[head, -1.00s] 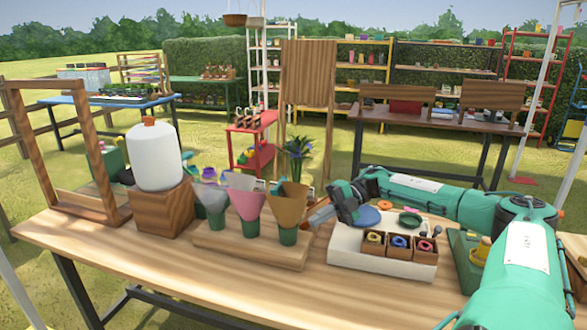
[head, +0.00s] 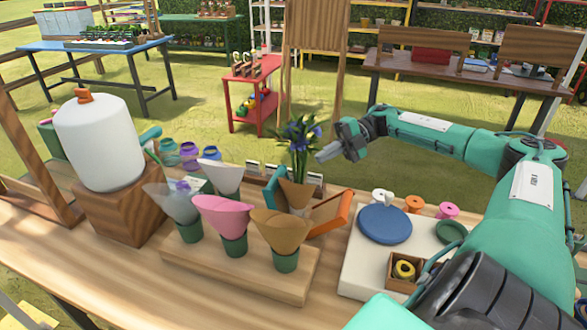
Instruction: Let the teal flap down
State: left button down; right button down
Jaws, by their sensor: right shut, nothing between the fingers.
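The teal flap (head: 275,188) stands raised and leaning on the left side of a small holder in the middle of the table. An orange flap (head: 332,213) stands tilted outward on the holder's right side. A brown paper cone (head: 295,194) with blue-purple flowers (head: 300,137) stands between the flaps. My right gripper (head: 322,154) is shut and empty, just right of the flowers and above the orange flap, apart from the teal flap. The front paper cones partly hide the holder's base. My left gripper is out of view.
A wooden stand with pink (head: 222,214) and tan (head: 279,229) paper cones is in front. A white bottle on a wooden block (head: 138,208) stands left. A white tray (head: 360,268) with a blue disc (head: 385,224) and spools lies right. The front table edge is clear.

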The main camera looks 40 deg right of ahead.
aim_at(278, 172)
jog(key=shift+a, duration=0.1)
